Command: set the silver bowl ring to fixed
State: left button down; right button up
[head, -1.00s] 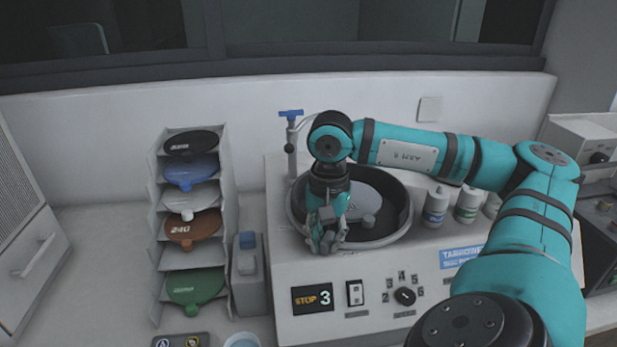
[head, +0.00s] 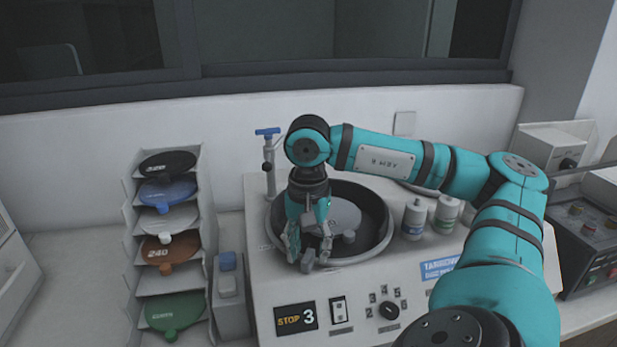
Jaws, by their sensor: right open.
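The silver bowl ring (head: 370,253) runs around the rim of the dark round bowl on the white machine (head: 262,290). A grey disc with a small knob (head: 349,236) lies inside the bowl. My right gripper (head: 308,262) points down at the front left of the ring, its fingers apart. The gripper hides that part of the ring, and I cannot tell whether it touches it. A small grey piece shows between the fingers; I cannot tell if it belongs to the ring. My left gripper is not in view.
A rack (head: 130,245) of coloured discs stands at the left. A blue-handled tap (head: 267,133) rises behind the bowl.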

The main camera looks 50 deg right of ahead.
aim_at(309, 258)
notch_tip(309, 258, up, 5)
jog(key=shift+r, duration=0.15)
jog(key=shift+s, duration=0.1)
dwell(0.6)
